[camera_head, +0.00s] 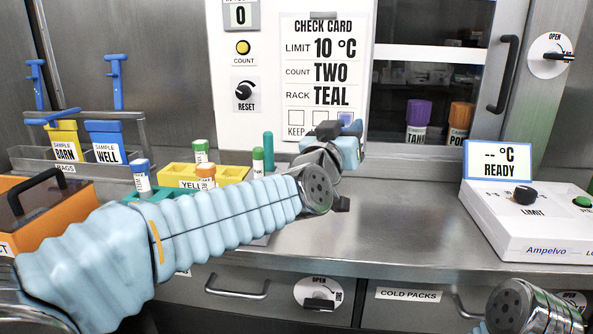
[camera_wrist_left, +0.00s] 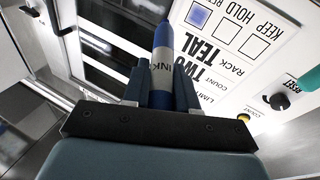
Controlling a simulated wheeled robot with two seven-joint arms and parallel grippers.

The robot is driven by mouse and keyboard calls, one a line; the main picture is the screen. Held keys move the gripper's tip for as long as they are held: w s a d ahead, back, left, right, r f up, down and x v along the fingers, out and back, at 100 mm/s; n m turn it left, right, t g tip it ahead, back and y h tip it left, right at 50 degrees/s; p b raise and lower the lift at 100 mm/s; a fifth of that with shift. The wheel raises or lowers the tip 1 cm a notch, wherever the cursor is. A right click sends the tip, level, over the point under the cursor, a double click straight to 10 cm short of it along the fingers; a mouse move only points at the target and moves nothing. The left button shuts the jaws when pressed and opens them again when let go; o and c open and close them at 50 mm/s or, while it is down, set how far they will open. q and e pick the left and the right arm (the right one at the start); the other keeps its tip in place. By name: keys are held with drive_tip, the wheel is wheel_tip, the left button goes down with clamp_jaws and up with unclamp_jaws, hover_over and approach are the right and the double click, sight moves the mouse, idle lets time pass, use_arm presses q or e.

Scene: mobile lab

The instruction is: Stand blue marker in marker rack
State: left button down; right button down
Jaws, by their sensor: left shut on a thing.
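My left gripper (camera_head: 342,150) is in front of the white check card, seen mostly from behind in the head view. In the left wrist view its two fingers (camera_wrist_left: 160,88) are shut on the blue marker (camera_wrist_left: 162,62), which has a white band with dark lettering. The marker's blue end points away from the gripper. In the head view the marker is hard to make out behind the gripper. A teal upright rod (camera_head: 268,152) stands left of the gripper, its base hidden by my arm. I cannot make out the marker rack.
The check card (camera_head: 325,75) has one box filled blue. Tubes stand by the yellow rack (camera_head: 176,176) and a teal rack (camera_head: 150,193). An orange box (camera_head: 50,212) is at left. The white Ampelvo device (camera_head: 530,215) is at right. The middle right counter is clear.

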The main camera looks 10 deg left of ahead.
use_arm(q)
drive_tip(key=s+d+r+m+g+h+p, duration=0.2)
drive_tip(key=s+d+m+g, duration=0.2)
drive_tip(key=s+g, duration=0.35)
drive_tip(key=s+a+r+n+g+y+p, duration=0.1)
drive_tip(key=s+a+n+g+y, duration=0.2)
drive_tip(key=s+a, duration=0.45)
drive_tip(key=s+a+r+n+g+y+p, duration=0.15)
drive_tip(key=s+a+g+y, duration=0.3)
drive_tip(key=a, duration=0.55)
drive_tip(key=shift+y, duration=0.25)
drive_tip(key=w+a+f, duration=0.1)
drive_tip(key=w+f, duration=0.3)
drive_tip(key=w+a+f, duration=0.1)
drive_tip(key=w+f, duration=0.3)
drive_tip(key=w+a+f+p, duration=0.1)
drive_tip(key=w+a+f, duration=0.1)
drive_tip(key=w+f, duration=0.2)
drive_tip(key=shift+w+f, duration=0.25)
drive_tip(key=shift+f, duration=0.15)
drive_tip(key=c, duration=0.9)
unclamp_jaws()
